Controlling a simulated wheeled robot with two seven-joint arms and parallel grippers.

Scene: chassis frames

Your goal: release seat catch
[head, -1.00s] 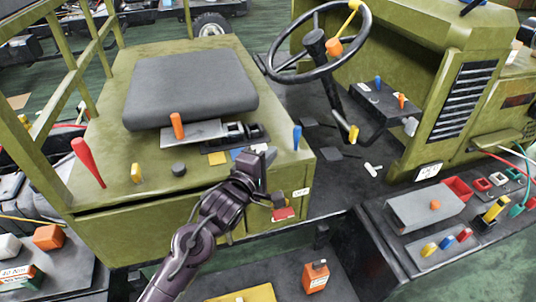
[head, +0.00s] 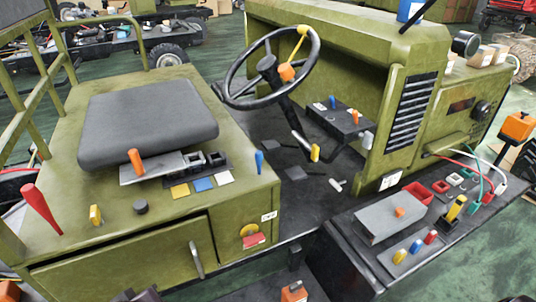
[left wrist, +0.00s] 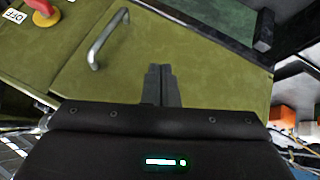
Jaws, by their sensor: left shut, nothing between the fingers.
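The grey seat cushion (head: 148,120) rests on the olive seat box (head: 120,215). At its front edge an orange-handled lever (head: 136,161) stands upright beside a grey plate (head: 152,172). I cannot tell whether this lever is the catch. My left gripper (left wrist: 160,72) is shut and empty in the left wrist view, in front of an olive panel with a metal handle (left wrist: 105,38). That handle also shows in the head view (head: 196,258). In the head view only a dark sliver of my left arm shows at the bottom edge. My right gripper is not in view.
A red lever (head: 40,208), a yellow lever (head: 95,214), a black knob (head: 140,207) and a blue lever (head: 259,162) stand on the box top. The steering wheel (head: 271,68) is at the upper middle. A side bench (head: 350,250) with switches lies at the right.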

